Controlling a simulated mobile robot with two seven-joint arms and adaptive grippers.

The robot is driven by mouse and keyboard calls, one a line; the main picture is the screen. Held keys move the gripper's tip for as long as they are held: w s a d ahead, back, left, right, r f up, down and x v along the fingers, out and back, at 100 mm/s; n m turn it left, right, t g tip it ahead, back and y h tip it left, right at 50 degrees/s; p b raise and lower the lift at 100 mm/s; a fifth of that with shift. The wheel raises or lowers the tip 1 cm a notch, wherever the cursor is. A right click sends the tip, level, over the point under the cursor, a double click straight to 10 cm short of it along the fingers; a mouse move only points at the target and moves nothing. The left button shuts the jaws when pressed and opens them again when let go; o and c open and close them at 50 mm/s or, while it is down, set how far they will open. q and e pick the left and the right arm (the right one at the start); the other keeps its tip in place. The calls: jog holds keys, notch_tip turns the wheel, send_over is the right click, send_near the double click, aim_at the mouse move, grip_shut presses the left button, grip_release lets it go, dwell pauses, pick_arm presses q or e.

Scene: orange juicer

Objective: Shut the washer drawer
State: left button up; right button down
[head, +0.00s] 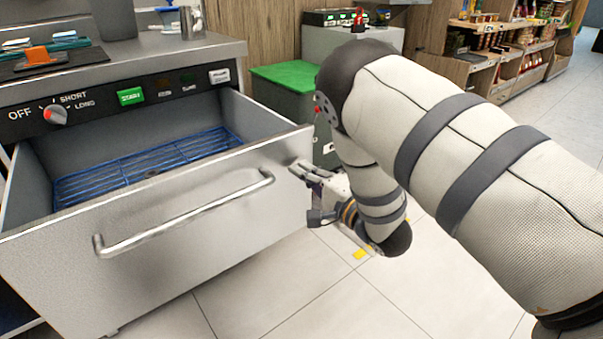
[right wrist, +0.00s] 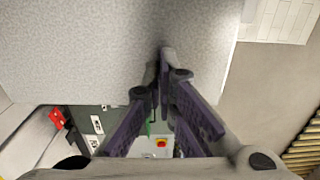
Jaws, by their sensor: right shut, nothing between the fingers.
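The washer drawer (head: 200,225) is pulled out below the control panel in the head view, with a blue wire rack (head: 150,165) inside and a bar handle (head: 185,213) across its front. My right gripper (head: 300,167) is at the right end of the drawer front, to the right of the handle, shut and empty. In the right wrist view its fingers (right wrist: 163,65) come together against or just in front of a grey surface (right wrist: 110,50), likely the drawer front; I cannot tell whether they touch it. My left gripper is not in view.
The control panel (head: 100,104) has a dial and a green start button. A green-lidded bin (head: 290,77) stands right of the washer. Shelves with goods (head: 490,45) are at the back right. Tiled floor (head: 260,285) is clear in front of the drawer.

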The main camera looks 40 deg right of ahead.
jog(key=shift+w, duration=0.35)
